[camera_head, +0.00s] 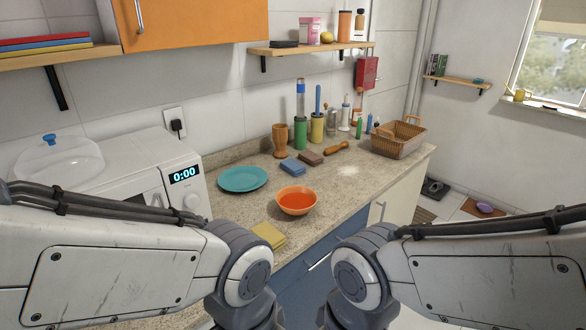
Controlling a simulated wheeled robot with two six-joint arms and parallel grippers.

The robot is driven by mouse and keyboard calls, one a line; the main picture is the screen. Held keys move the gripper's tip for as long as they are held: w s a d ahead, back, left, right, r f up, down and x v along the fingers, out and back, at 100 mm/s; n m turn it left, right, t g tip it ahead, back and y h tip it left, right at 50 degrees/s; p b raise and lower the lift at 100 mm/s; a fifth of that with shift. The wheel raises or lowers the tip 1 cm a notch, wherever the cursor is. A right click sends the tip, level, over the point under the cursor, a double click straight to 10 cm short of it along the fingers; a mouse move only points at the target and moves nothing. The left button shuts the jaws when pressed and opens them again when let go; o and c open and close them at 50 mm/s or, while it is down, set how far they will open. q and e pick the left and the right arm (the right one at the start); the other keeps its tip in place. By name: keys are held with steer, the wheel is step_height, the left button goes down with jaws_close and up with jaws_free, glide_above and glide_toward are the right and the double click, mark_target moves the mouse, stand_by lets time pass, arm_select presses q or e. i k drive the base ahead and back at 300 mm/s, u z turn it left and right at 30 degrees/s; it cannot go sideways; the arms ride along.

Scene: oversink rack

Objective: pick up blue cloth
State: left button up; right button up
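The blue cloth (292,168) is a small folded blue pad. It lies flat on the speckled stone counter (230,205), behind the orange bowl and to the right of the teal plate. A brownish folded cloth (310,158) lies close by it, behind and to the right. Nothing covers the blue cloth. Both of my arms reach in from the sides and bend down past the bottom edge of the picture. Neither gripper shows, so I cannot see their fingers or whether they hold anything.
An orange bowl (296,201) with red contents stands in front of the cloth. A teal plate (242,179), a yellow cloth (269,234), a wooden cup (280,140), a wooden tool (336,147) and a wicker basket (398,142) share the counter. A microwave (165,185) stands left.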

mark_target(291, 166)
steer(key=k, duration=1.1)
steer(key=z, duration=1.1)
steer(key=i, duration=1.3)
steer(key=z, duration=0.5)
steer(key=i, duration=1.35)
steer(key=u, duration=0.85)
steer(key=i, duration=0.75)
steer(key=u, duration=0.9)
